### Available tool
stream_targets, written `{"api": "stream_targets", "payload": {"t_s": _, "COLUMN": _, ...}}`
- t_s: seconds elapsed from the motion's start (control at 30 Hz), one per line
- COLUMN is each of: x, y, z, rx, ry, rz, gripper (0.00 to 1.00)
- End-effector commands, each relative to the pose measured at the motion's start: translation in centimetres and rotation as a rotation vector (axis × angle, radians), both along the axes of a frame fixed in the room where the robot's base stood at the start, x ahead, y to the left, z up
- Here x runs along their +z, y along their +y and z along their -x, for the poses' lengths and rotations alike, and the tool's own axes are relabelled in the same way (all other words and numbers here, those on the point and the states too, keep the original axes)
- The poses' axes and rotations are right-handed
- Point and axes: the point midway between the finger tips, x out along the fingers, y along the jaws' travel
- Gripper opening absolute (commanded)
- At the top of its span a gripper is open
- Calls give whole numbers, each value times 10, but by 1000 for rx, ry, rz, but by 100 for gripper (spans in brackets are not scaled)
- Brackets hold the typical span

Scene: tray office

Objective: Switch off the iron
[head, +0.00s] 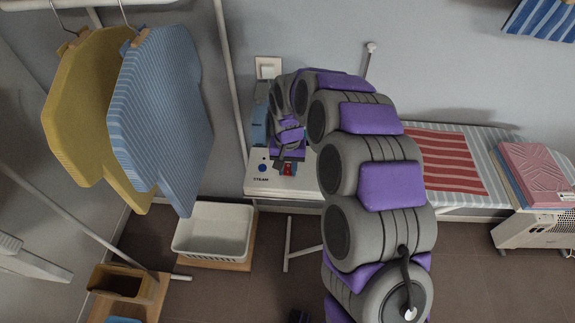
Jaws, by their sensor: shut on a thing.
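The steam iron's white base unit (271,188) sits at the left end of the ironing board in the head view. It has dark lettering, a blue knob (262,167) and a red switch (288,170) on top. A blue part, seemingly the iron (259,127), stands behind, partly hidden by my arm. My gripper (289,163) reaches down over the base unit and is shut on the red switch. The fingers are small and dark here, and the switch's exact position cannot be made out.
A red-striped cloth (440,160) lies on the board, with folded linens (537,172) on the right. Yellow (75,115) and blue striped shirts (160,115) hang at left. A white basket (213,232) and wooden box (124,283) stand below. A wall socket (268,67) is behind.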

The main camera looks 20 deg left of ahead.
Motion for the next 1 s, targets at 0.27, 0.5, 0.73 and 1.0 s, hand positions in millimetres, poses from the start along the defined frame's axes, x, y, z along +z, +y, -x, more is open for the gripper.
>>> {"api": "stream_targets", "payload": {"t_s": 0.27, "x": 4, "y": 1, "z": -5, "rx": -4, "ry": 118, "rz": 30, "gripper": 0}}
{"api": "stream_targets", "payload": {"t_s": 0.5, "x": 4, "y": 1, "z": -6, "rx": -2, "ry": 195, "rz": 46, "gripper": 0}}
{"api": "stream_targets", "payload": {"t_s": 0.73, "x": 3, "y": 2, "z": -6, "rx": 0, "ry": 209, "rz": 46, "gripper": 0}}
{"api": "stream_targets", "payload": {"t_s": 1.0, "x": 3, "y": 3, "z": -5, "rx": 0, "ry": 209, "rz": 46, "gripper": 35}}
